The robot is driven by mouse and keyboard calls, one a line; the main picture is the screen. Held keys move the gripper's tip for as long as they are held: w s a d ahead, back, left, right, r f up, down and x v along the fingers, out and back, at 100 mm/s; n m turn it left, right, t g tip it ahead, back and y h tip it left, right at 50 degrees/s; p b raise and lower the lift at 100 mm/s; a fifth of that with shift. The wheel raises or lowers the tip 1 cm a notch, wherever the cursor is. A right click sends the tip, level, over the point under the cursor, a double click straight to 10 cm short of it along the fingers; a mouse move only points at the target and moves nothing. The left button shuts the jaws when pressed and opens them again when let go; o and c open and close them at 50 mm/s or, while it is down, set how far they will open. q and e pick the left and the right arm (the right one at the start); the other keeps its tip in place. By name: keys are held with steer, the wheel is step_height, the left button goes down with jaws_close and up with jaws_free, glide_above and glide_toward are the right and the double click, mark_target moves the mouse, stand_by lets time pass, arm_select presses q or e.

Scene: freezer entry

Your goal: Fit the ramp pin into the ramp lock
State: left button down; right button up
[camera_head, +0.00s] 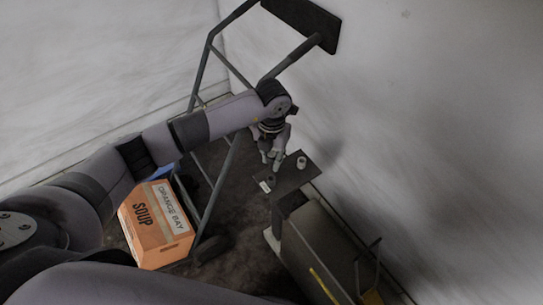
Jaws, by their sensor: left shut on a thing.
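My left gripper (272,162) points down over the left end of a dark plate (292,182) by the right wall. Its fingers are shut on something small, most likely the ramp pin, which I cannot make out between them. A short grey cylinder (301,162) stands upright on the plate, just right of the fingers. A small dark round part with a white label (265,185) sits at the plate's left edge, just below the fingertips. I cannot tell which of these is the ramp lock. My right gripper is not in view.
An orange soup carton (156,222) stands on the floor at the lower left, beside a dark-framed cart (214,190). A grey ramp-like panel (325,250) with a yellow strip lies below the plate. A white wall (440,120) closes off the right.

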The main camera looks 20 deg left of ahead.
arm_select(q)
step_height(320, 180, down, 2)
steer(key=shift+a+b, duration=0.1)
steer(key=shift+b, duration=0.55)
step_height(320, 180, down, 2)
steer(key=shift+f+b, duration=0.15)
steer(key=shift+b, duration=0.75)
steer(key=shift+f+b, duration=0.3)
steer(key=shift+f, duration=0.05)
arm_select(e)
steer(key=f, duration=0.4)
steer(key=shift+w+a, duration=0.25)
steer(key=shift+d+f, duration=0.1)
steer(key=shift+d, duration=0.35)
arm_select(q)
steer(key=shift+f+b, duration=0.3)
steer(key=shift+b, duration=0.1)
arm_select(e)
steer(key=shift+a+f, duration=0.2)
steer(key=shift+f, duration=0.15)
arm_select(q)
steer(key=shift+f+b, duration=1.3)
steer(key=shift+f, duration=0.25)
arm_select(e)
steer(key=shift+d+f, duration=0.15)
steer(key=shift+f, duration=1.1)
